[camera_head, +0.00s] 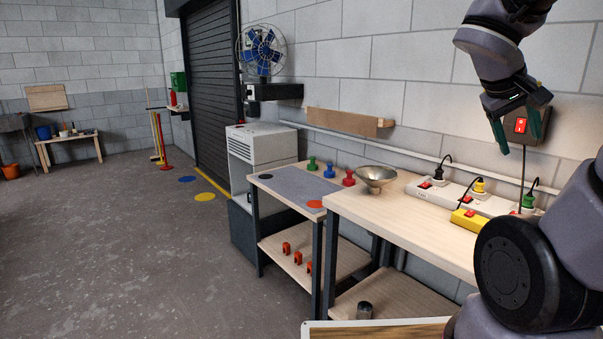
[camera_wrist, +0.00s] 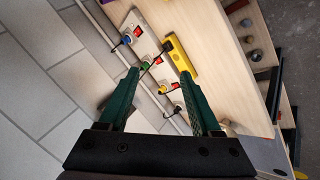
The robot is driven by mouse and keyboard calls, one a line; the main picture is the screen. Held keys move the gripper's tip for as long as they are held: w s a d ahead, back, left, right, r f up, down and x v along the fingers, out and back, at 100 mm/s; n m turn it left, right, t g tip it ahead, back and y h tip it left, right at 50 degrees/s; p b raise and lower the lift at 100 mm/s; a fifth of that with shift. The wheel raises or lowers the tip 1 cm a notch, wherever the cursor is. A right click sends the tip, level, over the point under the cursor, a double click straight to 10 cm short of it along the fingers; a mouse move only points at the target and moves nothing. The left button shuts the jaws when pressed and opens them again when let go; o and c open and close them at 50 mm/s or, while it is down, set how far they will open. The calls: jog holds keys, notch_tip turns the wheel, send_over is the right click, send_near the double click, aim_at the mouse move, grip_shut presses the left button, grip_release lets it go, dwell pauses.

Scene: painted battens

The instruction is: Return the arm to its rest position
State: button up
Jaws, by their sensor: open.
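My gripper (camera_head: 514,146) is at the upper right of the head view, raised in front of the grey block wall and above the workbench. Its two dark green fingers stand apart with nothing seen between them. In the wrist view my gripper (camera_wrist: 160,73) also shows open, its fingers over the bench's back edge. My arm comes in from the right edge of the head view and hides part of the bench.
The wooden workbench (camera_head: 400,216) carries a metal bowl (camera_head: 376,177), the white power strip (camera_head: 440,196) with plugs, and the yellow block (camera_head: 469,219). A lower table with a grey mat (camera_head: 290,186) adjoins it. A fan (camera_head: 262,50) stands on a wall bracket.

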jog(key=a+r+m+t+y, duration=0.1)
jog(key=a+y, duration=0.3)
jog(key=a, duration=0.4)
jog(key=s+a+r+m+t+y, duration=0.1)
jog(key=a+r+t+y, duration=0.2)
jog(key=a, duration=0.6)
jog(key=y, duration=0.2)
jog(key=shift+s+a+r+m+y, duration=0.15)
jog(key=shift+s+a+m+y, duration=0.15)
jog(key=shift+m, duration=0.1)
jog(key=shift+d, duration=0.1)
dwell(0.8)
